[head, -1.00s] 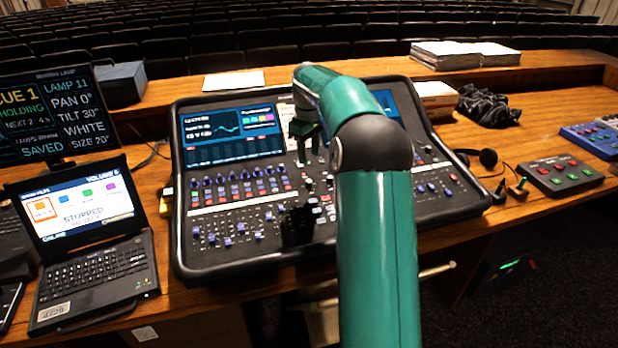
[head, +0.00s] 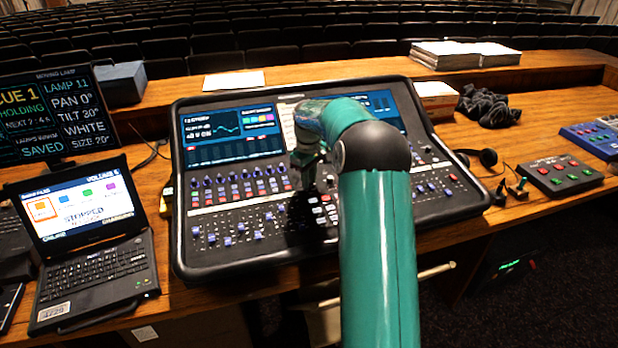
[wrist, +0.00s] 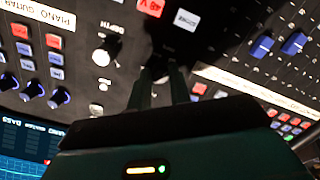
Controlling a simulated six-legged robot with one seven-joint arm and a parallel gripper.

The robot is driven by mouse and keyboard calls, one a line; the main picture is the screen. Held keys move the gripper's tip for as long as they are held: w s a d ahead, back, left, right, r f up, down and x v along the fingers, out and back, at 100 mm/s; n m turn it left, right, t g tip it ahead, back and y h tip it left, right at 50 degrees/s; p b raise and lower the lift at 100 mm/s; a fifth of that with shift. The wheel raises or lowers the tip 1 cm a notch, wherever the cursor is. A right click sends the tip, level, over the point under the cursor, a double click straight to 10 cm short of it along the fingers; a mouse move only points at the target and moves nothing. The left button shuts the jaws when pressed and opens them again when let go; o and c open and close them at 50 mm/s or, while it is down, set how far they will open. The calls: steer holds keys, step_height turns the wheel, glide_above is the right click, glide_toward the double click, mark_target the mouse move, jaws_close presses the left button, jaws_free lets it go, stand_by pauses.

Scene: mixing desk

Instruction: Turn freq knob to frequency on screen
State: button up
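The mixing desk (head: 330,255) lies on the wooden table with its left screen (head: 233,135) lit, showing a curve and text too small to read. My gripper (head: 308,165) is low over the upper middle of the panel, partly hidden by my own arm. In the wrist view, my gripper (wrist: 160,82) points at the panel with a narrow gap between its fingers. Shadow covers the tips, so I cannot tell whether a knob is between them. A pale knob (wrist: 101,57) beside a "DEPTH" label stands apart to the left. I cannot make out which knob is freq.
Blue knobs (wrist: 33,89) and white knobs crowd the panel near the fingers, with red and white buttons (wrist: 186,20) beyond. A laptop (head: 90,245) stands left of the desk and a small button box (head: 560,175) to its right. My arm covers part of the right screen (head: 378,100).

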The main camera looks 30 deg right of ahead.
jaws_close()
steer(key=shift+m, duration=0.3)
steer(key=m, duration=0.6)
steer(key=shift+y, duration=0.3)
steer(key=m, duration=0.3)
steer(key=shift+m+t, duration=0.3)
steer(key=shift+s+m, duration=0.1)
steer(key=shift+m, duration=2.1)
steer(key=o, duration=0.6)
jaws_free()
